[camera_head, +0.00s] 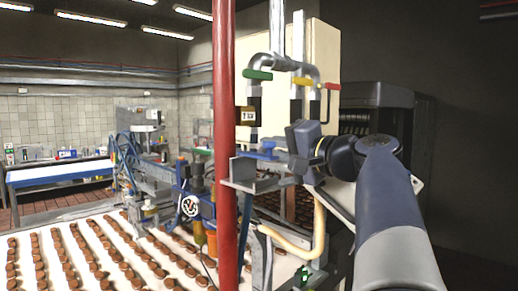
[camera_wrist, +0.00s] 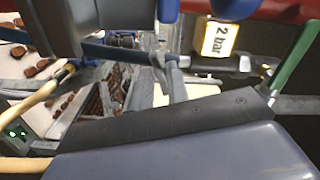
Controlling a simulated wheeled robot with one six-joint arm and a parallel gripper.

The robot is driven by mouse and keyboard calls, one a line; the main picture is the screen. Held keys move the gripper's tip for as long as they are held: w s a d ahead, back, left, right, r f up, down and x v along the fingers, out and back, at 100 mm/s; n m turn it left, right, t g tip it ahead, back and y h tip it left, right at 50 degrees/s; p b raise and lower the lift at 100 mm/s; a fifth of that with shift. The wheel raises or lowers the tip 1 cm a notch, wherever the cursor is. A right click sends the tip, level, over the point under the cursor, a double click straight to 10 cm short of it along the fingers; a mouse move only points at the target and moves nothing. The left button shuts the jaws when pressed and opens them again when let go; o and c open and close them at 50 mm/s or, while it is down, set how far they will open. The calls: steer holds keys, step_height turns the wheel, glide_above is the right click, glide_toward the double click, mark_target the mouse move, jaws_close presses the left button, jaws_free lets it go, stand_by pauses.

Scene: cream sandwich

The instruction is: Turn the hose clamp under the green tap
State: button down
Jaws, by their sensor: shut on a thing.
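The green tap (camera_head: 257,75) sits at the left of the pipe manifold, and its green handle also shows at the right of the wrist view (camera_wrist: 294,58). A black hose (camera_head: 254,98) hangs below it with a "2 bar" tag (camera_head: 248,115); the tag is large in the wrist view (camera_wrist: 218,41). My gripper (camera_head: 283,146) reaches in from the right, below the tag, beside a blue part (camera_head: 262,153) at the hose's lower end. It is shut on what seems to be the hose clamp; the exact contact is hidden.
A red post (camera_head: 225,120) stands close left of the tag and hose. A red-handled tap (camera_head: 332,86) and a yellow-handled tap (camera_head: 303,81) are right of the green one. A conveyor with rows of brown biscuits (camera_head: 85,250) lies lower left.

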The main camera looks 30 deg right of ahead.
steer(key=shift+m+p, duration=0.9)
steer(key=shift+m, duration=1.1)
steer(key=c, duration=1.6)
jaws_free()
steer(key=shift+o, duration=0.2)
steer(key=b+v, duration=0.3)
steer(key=v, duration=0.7)
steer(key=shift+s, duration=0.4)
steer(key=shift+d, duration=0.1)
